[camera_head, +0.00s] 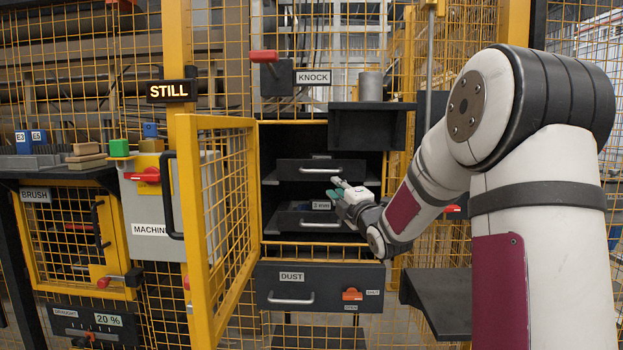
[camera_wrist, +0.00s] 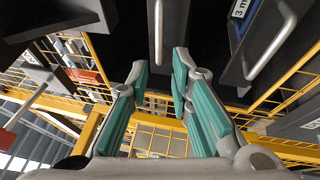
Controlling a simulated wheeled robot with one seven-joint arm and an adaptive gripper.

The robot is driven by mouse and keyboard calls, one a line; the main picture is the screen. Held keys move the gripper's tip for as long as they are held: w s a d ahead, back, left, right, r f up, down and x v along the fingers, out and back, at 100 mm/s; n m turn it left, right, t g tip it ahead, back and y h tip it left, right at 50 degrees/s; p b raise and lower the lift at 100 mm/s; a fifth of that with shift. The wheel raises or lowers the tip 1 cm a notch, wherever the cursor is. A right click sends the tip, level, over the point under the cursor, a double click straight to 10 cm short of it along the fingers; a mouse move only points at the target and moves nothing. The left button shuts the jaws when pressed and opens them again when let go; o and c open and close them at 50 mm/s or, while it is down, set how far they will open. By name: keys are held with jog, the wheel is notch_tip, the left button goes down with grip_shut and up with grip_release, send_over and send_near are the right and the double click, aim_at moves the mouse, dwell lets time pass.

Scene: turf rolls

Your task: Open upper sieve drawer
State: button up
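The upper sieve drawer (camera_head: 290,171) is a dark front with a light horizontal bar handle (camera_head: 319,170), inside the open yellow mesh cabinet. Its label is mostly unreadable. My gripper (camera_head: 334,188) is just below and in front of it, near its right half. In the wrist view my gripper (camera_wrist: 161,66) is open and empty, its teal-padded fingers apart. A bar handle (camera_wrist: 157,30) lies ahead, roughly in line with the gap, apart from the fingers. The lower sieve drawer (camera_head: 290,220) has its own handle (camera_head: 320,225); the wrist view shows this handle (camera_wrist: 272,45) at right.
The yellow mesh door (camera_head: 200,230) stands swung open at left. A DUST drawer (camera_head: 320,287) is below, with a red latch (camera_head: 352,294). A dark box (camera_head: 367,128) juts out above right. A dark shelf (camera_head: 440,300) is at lower right.

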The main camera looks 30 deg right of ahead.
aim_at(320, 172)
jog(key=x, duration=1.3)
jog(key=shift+w+r, duration=0.15)
jog(key=shift+w, duration=0.1)
grip_shut()
